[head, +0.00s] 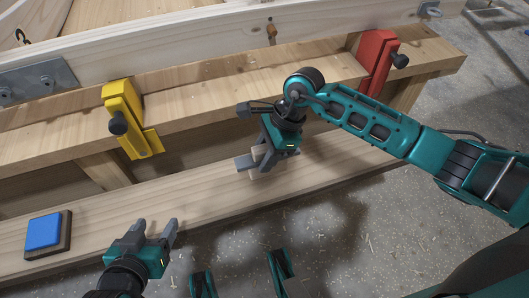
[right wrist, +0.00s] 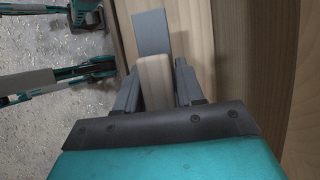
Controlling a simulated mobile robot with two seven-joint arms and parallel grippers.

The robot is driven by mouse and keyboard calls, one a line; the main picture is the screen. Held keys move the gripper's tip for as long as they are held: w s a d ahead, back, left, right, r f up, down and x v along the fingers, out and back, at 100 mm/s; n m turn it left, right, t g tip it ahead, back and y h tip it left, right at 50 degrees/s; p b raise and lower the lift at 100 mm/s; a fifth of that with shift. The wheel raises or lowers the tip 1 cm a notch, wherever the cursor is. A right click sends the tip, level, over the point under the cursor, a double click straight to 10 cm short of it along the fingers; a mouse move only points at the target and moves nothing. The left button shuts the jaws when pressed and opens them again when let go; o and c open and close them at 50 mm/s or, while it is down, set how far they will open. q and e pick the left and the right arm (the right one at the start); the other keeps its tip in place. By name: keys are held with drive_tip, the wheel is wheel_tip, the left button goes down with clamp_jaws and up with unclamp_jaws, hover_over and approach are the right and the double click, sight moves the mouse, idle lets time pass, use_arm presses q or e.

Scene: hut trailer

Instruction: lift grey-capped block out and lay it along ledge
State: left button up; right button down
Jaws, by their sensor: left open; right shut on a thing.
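The grey-capped block is a pale wooden piece with a flat grey end. In the right wrist view its wooden body (right wrist: 155,80) sits between the fingers of my right gripper (right wrist: 158,88), with the grey cap (right wrist: 150,33) beyond the fingertips. In the head view my right gripper (head: 260,162) is shut on the block (head: 243,162), mostly hidden by the fingers, over the lower plank ledge (head: 190,196). I cannot tell whether the block touches the ledge. My left gripper (head: 156,226) is open and empty in front of the ledge.
A blue button on a dark base (head: 45,231) sits on the ledge at far left. A yellow clamp (head: 125,112) and a red clamp (head: 377,62) are on the upper wooden bench (head: 210,97). The ledge is clear between the blue button and my right gripper.

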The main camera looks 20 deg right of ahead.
use_arm(q)
drive_tip(key=shift+f, duration=0.1)
use_arm(e)
drive_tip(key=shift+f, duration=0.1)
idle(0.3)
use_arm(q)
drive_tip(key=shift+f+b, duration=0.85)
drive_tip(key=shift+b, duration=0.15)
use_arm(e)
drive_tip(key=shift+f, duration=1)
use_arm(q)
drive_tip(key=shift+s, duration=0.1)
drive_tip(key=shift+f+b, duration=0.55)
use_arm(e)
drive_tip(key=shift+f, duration=0.75)
use_arm(q)
drive_tip(key=shift+f, duration=0.1)
use_arm(e)
drive_tip(key=c, duration=0.6)
unclamp_jaws()
